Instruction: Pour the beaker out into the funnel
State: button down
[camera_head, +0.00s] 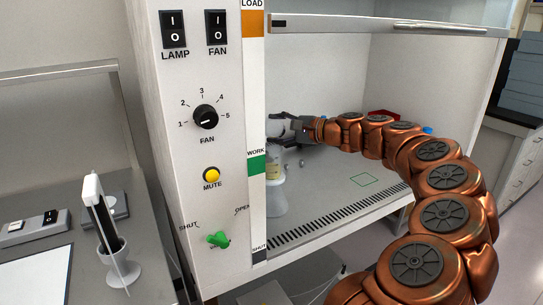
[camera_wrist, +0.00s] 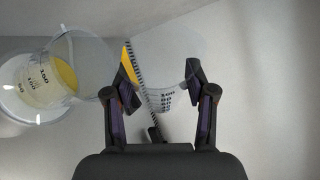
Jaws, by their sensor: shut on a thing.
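My gripper (camera_wrist: 162,70) is shut on a clear glass beaker (camera_wrist: 178,55) with dark graduation marks. Yellow liquid shows in the funnel. A yellow patch shows by the left finger; I cannot tell if it is liquid in the beaker. In the head view my gripper (camera_head: 303,130) is inside the cabinet, with the pale beaker (camera_head: 279,127) on its left, above the funnel vessel (camera_head: 276,198). The cabinet's front post partly hides both.
The cabinet's control panel (camera_head: 190,110) stands close on the left. A glass sash (camera_head: 390,27) hangs above the opening. A slotted grille (camera_head: 340,216) runs along the front edge. A green outline (camera_head: 363,181) marks clear floor; a red item (camera_head: 380,113) lies behind my arm.

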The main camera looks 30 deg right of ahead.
jog(key=shift+r+m+g+p, duration=0.35)
jog(key=shift+m+p, duration=0.55)
jog(key=shift+p, duration=1.6)
jog(key=shift+f+p, duration=0.4)
jog(key=shift+r+m+g+p, duration=0.35)
jog(key=shift+m+p, duration=0.05)
jog(key=shift+p, duration=0.7)
jog(key=m+p, duration=0.1)
jog(key=p, duration=0.4)
jog(key=r+m+g+y+p, duration=0.1)
jog(key=p, duration=0.4)
jog(key=shift+s+a+m+g, duration=0.15)
jog(key=shift+m+g, duration=0.15)
jog(key=shift+m, duration=0.1)
jog(key=shift+a+f+m+y+p, duration=0.2)
jog(key=shift+m+y+p, duration=0.1)
jog(key=shift+m+p, duration=0.1)
jog(key=shift+d, duration=0.1)
